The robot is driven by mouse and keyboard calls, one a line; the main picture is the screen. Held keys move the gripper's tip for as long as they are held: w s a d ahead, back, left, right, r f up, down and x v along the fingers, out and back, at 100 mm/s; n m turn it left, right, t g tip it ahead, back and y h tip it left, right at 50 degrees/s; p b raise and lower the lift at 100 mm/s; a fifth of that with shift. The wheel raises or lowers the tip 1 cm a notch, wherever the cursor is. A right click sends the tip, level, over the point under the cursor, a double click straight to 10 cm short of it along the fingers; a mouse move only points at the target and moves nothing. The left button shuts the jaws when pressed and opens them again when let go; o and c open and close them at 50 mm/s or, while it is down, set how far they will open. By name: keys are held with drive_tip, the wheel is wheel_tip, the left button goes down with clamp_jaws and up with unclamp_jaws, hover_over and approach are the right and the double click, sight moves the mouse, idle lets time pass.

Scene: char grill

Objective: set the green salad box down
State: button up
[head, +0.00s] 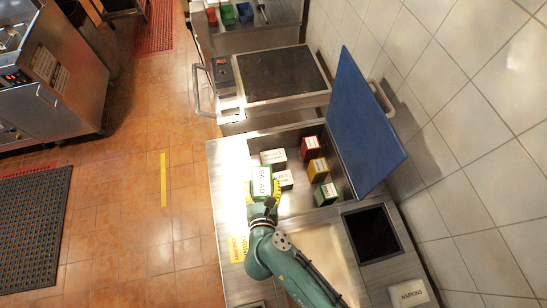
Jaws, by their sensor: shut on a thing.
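The green salad box (262,181) has a white top lettered SALAD. It is at the end of my arm, above the left part of a steel counter bin. My gripper (264,196) is shut on the salad box, with its yellow-edged fingers at the box's near end. The arm hides part of the bin below. I cannot tell how high the box is above the bin floor.
In the bin stand white boxes (274,157), a red box (311,147), a yellow box (318,169) and another green box (327,193). A blue board (362,125) leans at the right. A napkins box (409,293) is at lower right.

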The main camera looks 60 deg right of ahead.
drive_tip(key=s+d+f+m+g+h+b, duration=0.1)
drive_tip(key=d+f+m+g+b, duration=0.3)
drive_tip(key=d+b, duration=0.5)
wheel_tip(320, 180, down, 2)
drive_tip(key=shift+s+f+m+g+h+b, duration=0.3)
drive_tip(key=shift+h+b, duration=0.2)
drive_tip(key=shift+b, duration=0.1)
drive_tip(key=d+g+b, duration=0.1)
drive_tip(key=d+b, duration=0.1)
drive_tip(key=s+d+f+m+g+b, duration=0.1)
drive_tip(key=d+b, duration=0.1)
drive_tip(key=d, duration=0.1)
drive_tip(key=s+d+m+b, duration=0.1)
drive_tip(key=d+b, duration=0.1)
drive_tip(key=b, duration=0.1)
drive_tip(key=shift+s+d+f+g, duration=0.2)
drive_tip(key=shift+d+f+g, duration=0.1)
drive_tip(key=shift+g, duration=0.1)
wheel_tip(320, 180, down, 10)
drive_tip(key=shift+s+d+r+b, duration=0.1)
drive_tip(key=shift+r+b, duration=0.15)
drive_tip(key=shift+b, duration=0.95)
drive_tip(key=shift+f, duration=0.35)
drive_tip(key=o, duration=1.3)
